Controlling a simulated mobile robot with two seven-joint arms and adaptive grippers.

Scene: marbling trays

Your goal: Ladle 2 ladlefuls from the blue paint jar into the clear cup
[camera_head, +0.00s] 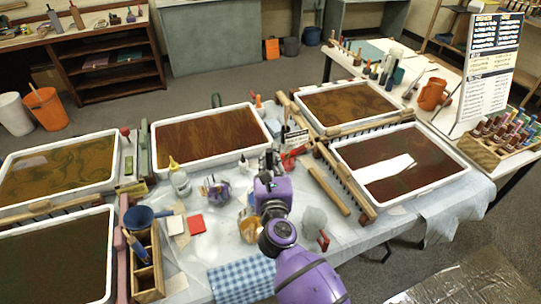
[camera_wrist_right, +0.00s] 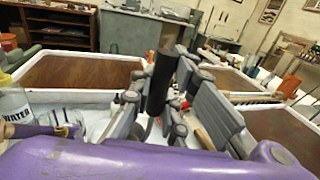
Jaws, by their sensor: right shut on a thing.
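My right gripper (camera_head: 268,160) is over the middle of the table, its purple arm coming in from the bottom. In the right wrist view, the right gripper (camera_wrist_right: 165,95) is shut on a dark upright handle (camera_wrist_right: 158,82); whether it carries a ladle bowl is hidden. Left of the gripper stands a small clear vessel with blue-purple in it (camera_head: 215,191), possibly the blue paint jar. A translucent grey vessel (camera_head: 313,219) stands right of my wrist; I cannot tell if it is the clear cup. An amber-brown item (camera_head: 249,230) is partly hidden by my arm. The left gripper is out of view.
Marbling trays (camera_head: 154,150) stand to both sides and behind. A white bottle (camera_head: 180,182) stands left, with a blue bowl (camera_head: 138,216), a wooden caddy (camera_head: 146,281) and a red pad (camera_head: 196,224) nearby. Wooden combs (camera_head: 345,178) lie right. A checked cloth (camera_head: 240,281) lies in front.

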